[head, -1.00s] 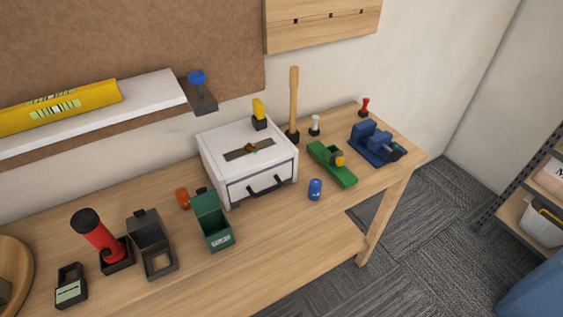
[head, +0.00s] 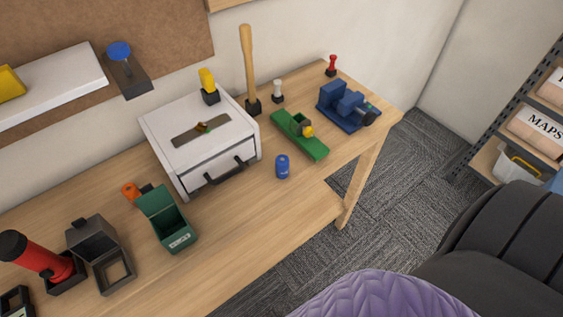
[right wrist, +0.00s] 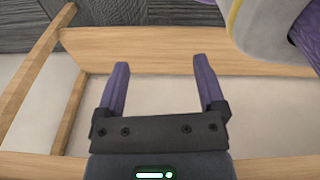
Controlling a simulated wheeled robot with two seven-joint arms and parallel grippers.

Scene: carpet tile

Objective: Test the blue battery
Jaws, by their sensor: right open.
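The blue battery (head: 282,166), a short cylinder, stands upright on the workbench near its front edge, in front of the green plane. A small black device with a pale display (head: 15,302), which looks like a tester, is cut off at the lower left corner of the head view. My right gripper (right wrist: 160,72) is open and empty in the right wrist view, with wooden bench parts behind its purple fingers. The battery is not in that view. My right arm shows at the lower right of the head view; its gripper is not visible there. My left gripper is not in view.
A white drawer box (head: 205,140) stands behind the battery to the left. The green plane (head: 300,136) and blue vise (head: 347,106) are to the right. A green bin (head: 166,220), grey open box (head: 100,256), red flashlight (head: 38,258) and orange cylinder (head: 131,192) stand left.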

